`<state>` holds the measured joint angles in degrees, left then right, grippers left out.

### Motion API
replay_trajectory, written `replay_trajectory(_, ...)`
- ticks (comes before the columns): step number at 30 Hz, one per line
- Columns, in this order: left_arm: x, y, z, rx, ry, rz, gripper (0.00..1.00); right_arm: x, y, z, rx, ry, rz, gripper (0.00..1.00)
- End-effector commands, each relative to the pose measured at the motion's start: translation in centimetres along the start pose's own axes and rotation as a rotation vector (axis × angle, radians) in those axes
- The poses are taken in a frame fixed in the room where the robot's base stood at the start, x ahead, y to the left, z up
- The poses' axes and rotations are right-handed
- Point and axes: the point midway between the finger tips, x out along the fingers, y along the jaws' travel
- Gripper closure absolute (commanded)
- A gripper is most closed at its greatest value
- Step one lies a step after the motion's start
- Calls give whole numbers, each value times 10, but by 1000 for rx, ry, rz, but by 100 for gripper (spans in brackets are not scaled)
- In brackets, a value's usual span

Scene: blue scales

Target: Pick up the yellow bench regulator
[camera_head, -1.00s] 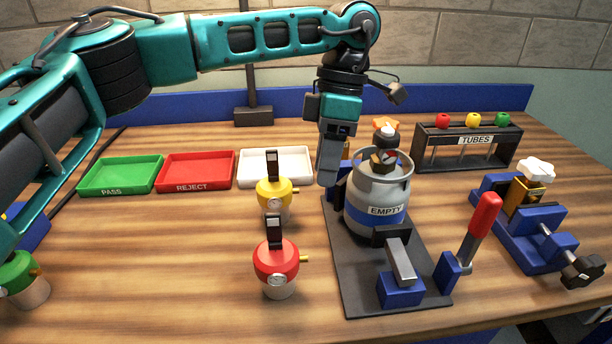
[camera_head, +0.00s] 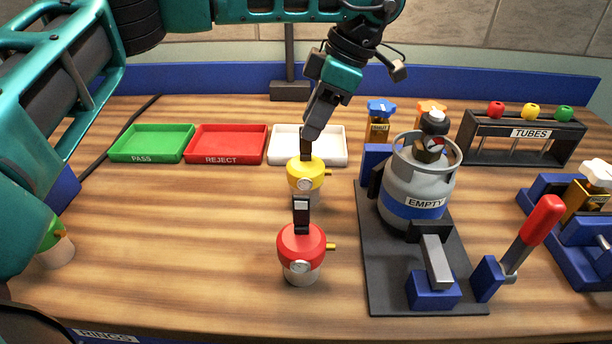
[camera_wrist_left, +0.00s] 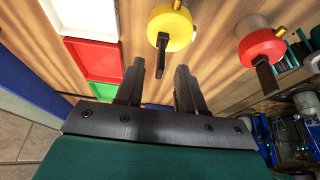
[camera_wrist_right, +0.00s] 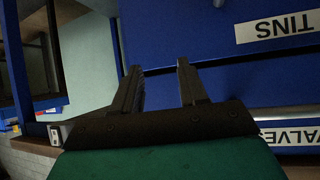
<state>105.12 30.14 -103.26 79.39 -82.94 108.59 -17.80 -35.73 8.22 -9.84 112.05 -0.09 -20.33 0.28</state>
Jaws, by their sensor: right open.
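The yellow bench regulator (camera_head: 305,175) stands on the wooden bench, with a black upright handle on top, a small gauge and a pale base. My left gripper (camera_head: 308,134) is just above it, tilted, with its fingers by the handle. In the left wrist view the regulator (camera_wrist_left: 172,28) is ahead of the open fingers (camera_wrist_left: 160,68), and its black handle reaches into the gap between the fingertips. Whether they touch the handle, I cannot tell. My right gripper (camera_wrist_right: 158,67) is open and empty, facing blue labelled fronts; it is not in the head view.
A similar red regulator (camera_head: 301,250) stands just in front, and a green one (camera_head: 54,242) at far left. Green (camera_head: 153,143), red (camera_head: 228,144) and white (camera_head: 338,146) trays lie behind. A grey cylinder (camera_head: 418,185) marked EMPTY stands in a fixture on the right.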

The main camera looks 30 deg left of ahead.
Motion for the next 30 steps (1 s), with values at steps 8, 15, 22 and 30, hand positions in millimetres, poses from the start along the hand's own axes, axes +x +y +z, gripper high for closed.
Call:
replay_trajectory(8,38,-1,1,-1,-1,-2,62,1,0,-2,0,6,0,57)
replay_trajectory(15,40,-1,1,-2,0,-1,62,1,1,-3,0,7,1,57)
replay_trajectory(22,40,-1,1,-2,-1,-1,82,1,1,-3,0,7,2,57)
replay_trajectory(30,40,-1,1,-1,-1,-1,100,1,2,-2,-1,6,3,57)
